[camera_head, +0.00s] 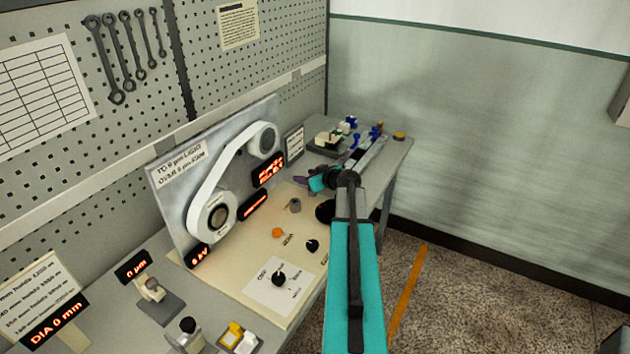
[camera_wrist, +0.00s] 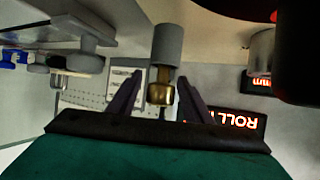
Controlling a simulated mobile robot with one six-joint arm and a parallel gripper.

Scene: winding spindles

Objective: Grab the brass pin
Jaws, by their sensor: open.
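The brass pin (camera_wrist: 160,95) shows in the wrist view as a short gold-coloured cylinder joined to the end of a grey cylinder (camera_wrist: 167,44). My gripper (camera_wrist: 160,78) is open, with one dark finger on each side of the pin. A gap shows on both sides, so the fingers do not seem to grip it. In the head view my gripper (camera_head: 304,177) is over the far part of the cream panel. A small grey post (camera_head: 295,205) stands near it there. I cannot clearly make out the pin in the head view.
The cream panel (camera_head: 250,250) carries a black knob (camera_head: 278,279) and an orange button (camera_head: 277,232). A belt loop (camera_head: 217,180) runs on an upright plate behind. Small blue and white items stand at the bench's far end. A lit ROLL display (camera_wrist: 235,120) is close beside my fingers.

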